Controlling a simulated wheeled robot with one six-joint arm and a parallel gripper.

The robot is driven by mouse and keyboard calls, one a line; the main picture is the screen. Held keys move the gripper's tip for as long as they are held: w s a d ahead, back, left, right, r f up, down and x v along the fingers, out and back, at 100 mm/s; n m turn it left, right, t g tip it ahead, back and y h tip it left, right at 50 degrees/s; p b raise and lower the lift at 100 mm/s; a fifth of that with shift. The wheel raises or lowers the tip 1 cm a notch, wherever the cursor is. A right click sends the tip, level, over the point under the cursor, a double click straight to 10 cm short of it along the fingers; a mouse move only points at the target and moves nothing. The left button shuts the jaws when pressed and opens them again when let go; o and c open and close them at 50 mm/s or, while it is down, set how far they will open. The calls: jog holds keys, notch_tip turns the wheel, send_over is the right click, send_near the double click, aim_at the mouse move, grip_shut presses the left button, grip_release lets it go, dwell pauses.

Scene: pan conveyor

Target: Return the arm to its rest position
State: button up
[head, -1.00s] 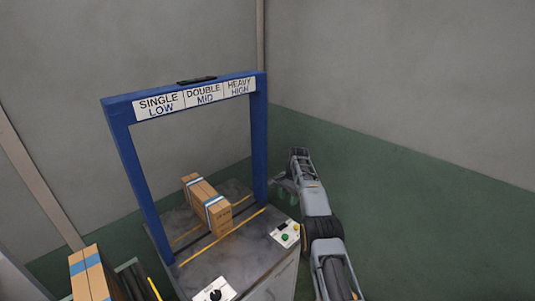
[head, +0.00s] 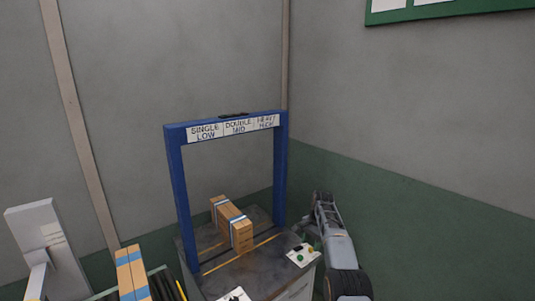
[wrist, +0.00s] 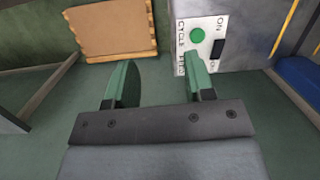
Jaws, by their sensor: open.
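My gripper (head: 318,208) is raised at the right side of the machine in the head view, beside the blue frame's right post. In the wrist view my gripper (wrist: 155,85) has its two green fingers spread apart with nothing between them. Beyond the fingers, the wrist view shows a white panel (wrist: 213,32) with a green button, a black switch and the words ON and CYCLE. A brown board or box face (wrist: 110,28) lies farther off at the upper left. The fingers appear apart from both.
A blue frame (head: 178,205) labelled SINGLE LOW, DOUBLE MID and HEAVY HIGH stands over a grey table (head: 262,277). A strapped carton (head: 232,224) sits on the table under it.

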notch_tip(320, 180, down, 6)
jog(key=n, duration=0.2)
jog(key=s+r+n+t, duration=0.1)
jog(key=s+r+n, duration=0.1)
jog(key=s+r, duration=0.5)
jog(key=s+r+n+t+h, duration=0.1)
jog(key=s+r, duration=0.6)
jog(key=s, duration=1.1)
jog(key=s+r+n+t, duration=0.3)
jog(key=s+r, duration=0.3)
jog(key=s, duration=0.7)
jog(key=shift+s+a+r+n+h, duration=0.15)
jog(key=shift+s+r+n+h, duration=0.25)
jog(key=shift+n, duration=0.3)
